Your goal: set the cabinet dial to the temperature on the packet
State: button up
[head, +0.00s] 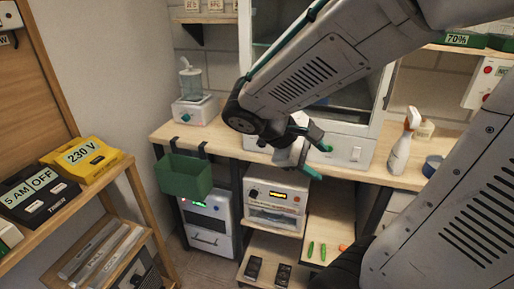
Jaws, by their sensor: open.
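My gripper (316,160) has teal fingertips and is open and empty. It is in front of the white glass-fronted cabinet (386,88) on the bench. A small round knob (355,154) shows low on that cabinet's front, to the right of the gripper; its setting is too small to read. My arm hides much of this cabinet. Below the bench, a white unit with an amber display (276,195) stands on a shelf, and another with a green display (196,203) stands to its left. I cannot make out a packet with a temperature.
A green bin (184,178) hangs from the bench's left front edge. A spray bottle (404,141) stands on the bench (222,137) at right. A yellow 230 V box (86,160) sits on the left rack. Floor shows between rack and bench.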

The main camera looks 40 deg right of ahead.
jog(key=w+d+f+n+h, duration=0.1)
jog(key=w+d+n+h, duration=0.3)
jog(key=w, duration=0.2)
jog(key=n+t+h, duration=0.2)
jog(key=n+t, duration=1.2)
jog(key=n, duration=0.3)
send_near(260, 146)
jog(key=x, duration=0.9)
jog(key=shift+w+d+r, duration=0.1)
jog(key=shift+w+d, duration=0.05)
jog(key=shift+d, duration=0.1)
jog(key=c, duration=1)
jog(key=shift+o, duration=0.2)
